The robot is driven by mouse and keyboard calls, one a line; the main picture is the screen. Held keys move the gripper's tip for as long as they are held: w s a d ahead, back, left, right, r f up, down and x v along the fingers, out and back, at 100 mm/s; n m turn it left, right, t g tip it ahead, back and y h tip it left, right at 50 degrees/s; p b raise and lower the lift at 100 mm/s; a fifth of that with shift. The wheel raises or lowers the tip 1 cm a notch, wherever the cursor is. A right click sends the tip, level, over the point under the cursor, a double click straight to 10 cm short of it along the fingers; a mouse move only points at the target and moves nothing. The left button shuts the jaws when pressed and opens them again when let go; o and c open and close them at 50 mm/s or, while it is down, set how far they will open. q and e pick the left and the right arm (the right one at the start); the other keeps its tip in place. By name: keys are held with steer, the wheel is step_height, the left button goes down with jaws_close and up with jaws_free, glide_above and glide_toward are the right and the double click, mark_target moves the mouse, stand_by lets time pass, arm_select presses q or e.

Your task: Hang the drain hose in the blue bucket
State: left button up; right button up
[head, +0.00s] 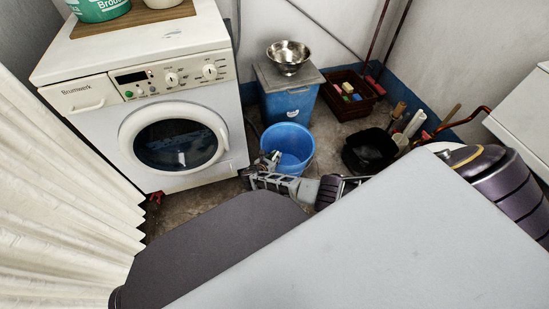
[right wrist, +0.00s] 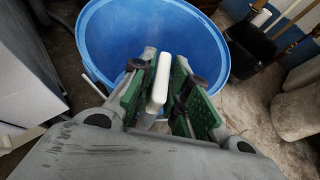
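The blue bucket (head: 296,143) stands open on the floor, right of the washing machine, in the head view. Its inside (right wrist: 112,35) fills the top of the right wrist view. My right gripper (head: 268,160) reaches in from the right, at the bucket's near left rim. In the right wrist view its green-padded fingers (right wrist: 165,85) are closed around a white piece (right wrist: 160,78), which looks like the end of the drain hose. This piece is over the bucket opening. The rest of the hose is mostly hidden. My left gripper is out of view.
The washing machine (head: 90,105) stands at left, beside a pale curtain (head: 60,220). Behind the bucket is a blue bin (head: 290,103) with a metal bowl (head: 288,56) on top. A black bucket (head: 368,152) and a brown crate (head: 338,105) stand to the right.

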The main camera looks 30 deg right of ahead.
steer(key=o, duration=0.5)
steer(key=v, duration=1.2)
stand_by(0.6)
steer(key=shift+w, duration=0.1)
stand_by(0.9)
